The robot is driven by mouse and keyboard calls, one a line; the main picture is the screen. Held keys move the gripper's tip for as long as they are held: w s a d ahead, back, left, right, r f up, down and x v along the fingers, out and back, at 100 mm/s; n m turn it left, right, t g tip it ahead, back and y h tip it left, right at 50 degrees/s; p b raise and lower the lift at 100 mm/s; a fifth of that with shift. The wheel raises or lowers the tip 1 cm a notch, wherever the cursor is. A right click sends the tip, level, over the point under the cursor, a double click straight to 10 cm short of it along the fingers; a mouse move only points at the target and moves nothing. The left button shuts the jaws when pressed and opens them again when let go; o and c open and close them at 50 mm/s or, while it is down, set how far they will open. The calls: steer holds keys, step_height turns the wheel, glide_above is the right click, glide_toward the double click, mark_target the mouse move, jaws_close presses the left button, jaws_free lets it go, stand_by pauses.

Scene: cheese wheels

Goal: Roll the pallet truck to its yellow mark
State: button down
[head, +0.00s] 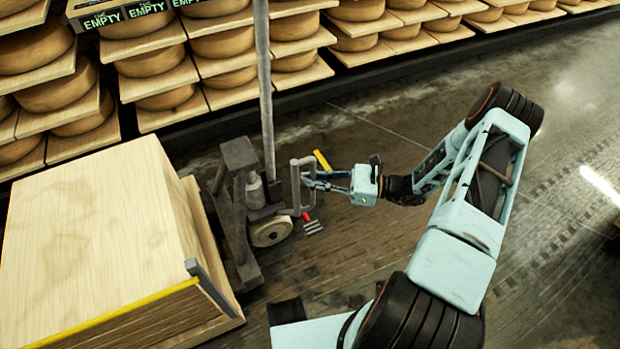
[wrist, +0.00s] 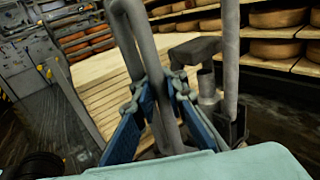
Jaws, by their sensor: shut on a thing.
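The pallet truck (head: 240,190) is grey, with a pale wheel (head: 270,231), and stands left of my gripper in the head view. Its looped grey handle (head: 296,190) faces my arm. My gripper (head: 309,180) is shut on this handle; in the wrist view the blue fingers (wrist: 160,95) close around the handle bar (wrist: 132,50).
A large pale wooden load (head: 90,220) with a yellow front edge stands against the truck's left side. A grey post (head: 264,90) rises beside the truck. Open floor (head: 560,200) lies to the right.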

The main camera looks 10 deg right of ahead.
steer(key=c, duration=2.3)
jaws_free()
steer(key=shift+s, duration=0.35)
steer(key=shift+o, duration=0.2)
steer(key=shift+d, duration=0.15)
steer(key=v, duration=1.2)
steer(key=shift+w+r, duration=0.1)
